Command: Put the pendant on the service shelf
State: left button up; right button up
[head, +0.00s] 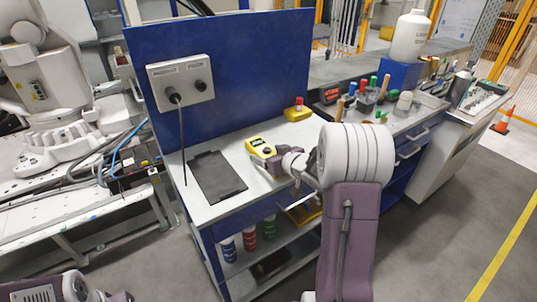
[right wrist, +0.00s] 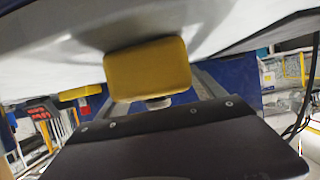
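The pendant is a yellow handheld unit (head: 262,147) with a dark display, at the front right of the workbench top in the head view. My right gripper (head: 281,163) is low over the bench at the pendant's near right side. In the right wrist view the pendant's yellow end (right wrist: 148,68) lies between the grey fingers (right wrist: 160,98), very close to them. Whether the fingers press on it is unclear. The service shelf is not clearly identifiable; a lower shelf (head: 262,282) shows under the bench. My left gripper is not clearly in view.
A black mat (head: 216,177) lies bare left of the pendant. A blue panel (head: 230,55) with a socket box (head: 180,82) and hanging cable stands behind. A yellow box with a red button (head: 297,112) is farther back. Several bottles (head: 249,238) stand below the bench top.

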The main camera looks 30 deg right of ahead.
jog(key=shift+r, duration=0.2)
jog(key=shift+s+r, duration=0.15)
jog(key=shift+s, duration=0.15)
jog(key=p+v, duration=0.3)
jog(key=v, duration=0.7)
jog(key=shift+s+d, duration=0.1)
jog(key=shift+s+r, duration=0.15)
jog(key=shift+s, duration=0.4)
